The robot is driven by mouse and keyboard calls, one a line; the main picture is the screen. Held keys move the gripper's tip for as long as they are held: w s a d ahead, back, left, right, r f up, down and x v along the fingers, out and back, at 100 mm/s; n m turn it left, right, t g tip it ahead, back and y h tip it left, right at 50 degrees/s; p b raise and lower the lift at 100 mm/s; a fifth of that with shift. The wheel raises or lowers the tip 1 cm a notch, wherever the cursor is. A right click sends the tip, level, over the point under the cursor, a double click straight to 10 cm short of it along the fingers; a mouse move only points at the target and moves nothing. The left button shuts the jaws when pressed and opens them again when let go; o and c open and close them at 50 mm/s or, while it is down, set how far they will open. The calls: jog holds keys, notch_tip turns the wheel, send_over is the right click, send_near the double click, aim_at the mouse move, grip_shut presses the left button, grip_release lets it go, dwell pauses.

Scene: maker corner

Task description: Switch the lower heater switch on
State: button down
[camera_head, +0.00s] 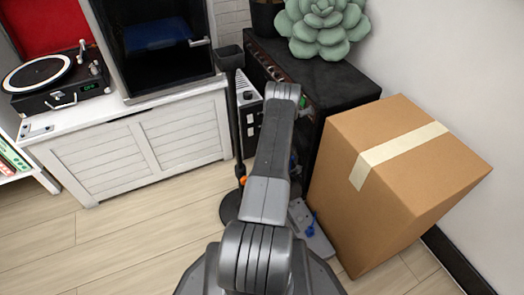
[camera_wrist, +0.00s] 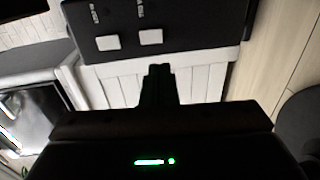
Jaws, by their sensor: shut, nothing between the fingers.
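The heater is a white body with a black side panel (camera_wrist: 175,15). Two white rocker switches sit on the panel in the wrist view: one on the left (camera_wrist: 107,42) and one on the right (camera_wrist: 151,37). Small labels beside them are unreadable. Which is the lower one I cannot tell in this turned view. My gripper (camera_wrist: 158,70) is shut and empty, its tips just below the right-hand switch in the picture; touching or apart is unclear. In the head view the heater (camera_head: 249,112) stands left of my arm, partly hidden, and the fingers are not visible.
A cardboard box (camera_head: 400,165) stands to the right of my arm. A dark cabinet (camera_head: 335,85) bears a succulent (camera_head: 322,25). A black stand (camera_head: 230,130) rises close to the heater's left. A white cabinet (camera_head: 180,130) with a turntable (camera_head: 50,80) is at left. Floor is free at lower left.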

aim_at(251, 135)
jog(key=b+x, duration=0.4)
jog(key=x, duration=0.8)
jog(key=shift+w, duration=0.15)
jog(key=shift+w+a, duration=0.1)
jog(key=shift+w, duration=0.1)
